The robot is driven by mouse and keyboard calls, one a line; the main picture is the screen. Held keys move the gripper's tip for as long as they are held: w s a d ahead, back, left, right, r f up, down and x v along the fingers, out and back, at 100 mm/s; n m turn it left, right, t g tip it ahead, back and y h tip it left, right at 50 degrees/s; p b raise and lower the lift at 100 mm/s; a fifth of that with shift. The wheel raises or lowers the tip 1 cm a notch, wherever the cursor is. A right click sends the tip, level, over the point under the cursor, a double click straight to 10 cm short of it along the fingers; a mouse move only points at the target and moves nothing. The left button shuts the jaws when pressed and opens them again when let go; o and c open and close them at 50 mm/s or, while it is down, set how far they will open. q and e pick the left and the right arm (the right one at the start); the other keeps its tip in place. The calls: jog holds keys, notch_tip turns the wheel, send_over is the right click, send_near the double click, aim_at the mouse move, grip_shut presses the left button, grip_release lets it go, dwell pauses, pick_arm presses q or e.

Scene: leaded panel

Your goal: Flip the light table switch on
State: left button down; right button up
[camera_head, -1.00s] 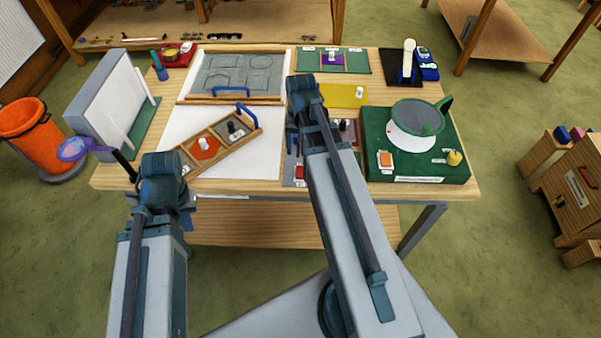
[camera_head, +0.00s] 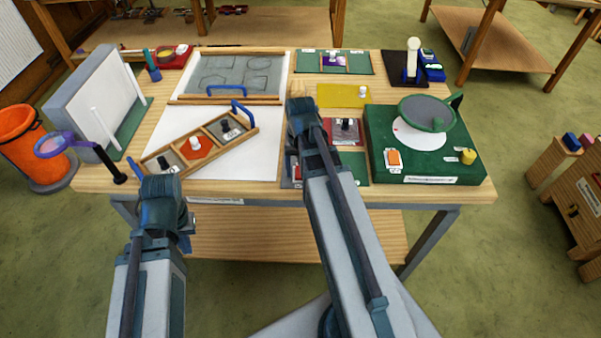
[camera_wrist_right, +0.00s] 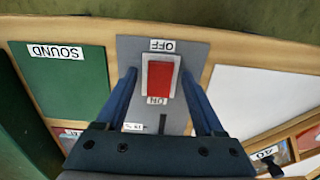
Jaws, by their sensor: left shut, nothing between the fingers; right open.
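The switch is a red rocker (camera_wrist_right: 159,74) in a white frame on a grey plate (camera_wrist_right: 190,50). In the right wrist view the picture is upside down, with OFF above the rocker and ON below it. My right gripper (camera_wrist_right: 159,84) is open, its two blue fingers on either side of the rocker with nothing held. Whether they touch the plate I cannot tell. In the head view my right arm covers most of the plate. My left gripper (camera_head: 187,238) is shut and empty, low in front of the table's front edge.
A white panel (camera_head: 255,160) lies left of the switch plate, with a wooden tray (camera_head: 160,153) of knobbed pieces on it. A green SOUND plate (camera_wrist_right: 75,95) is beside the switch plate. A green box (camera_head: 450,140) with a round disc stands at the right.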

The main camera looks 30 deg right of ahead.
jog(key=shift+c, duration=0.3)
grip_shut()
jog(key=shift+w+d+g+y, duration=0.2)
jog(key=shift+w+g+y, duration=0.1)
jog(key=shift+w+g, duration=0.1)
jog(key=shift+g, duration=0.4)
jog(key=shift+g+y, duration=0.3)
jog(key=shift+y, duration=0.1)
jog(key=shift+s, duration=0.1)
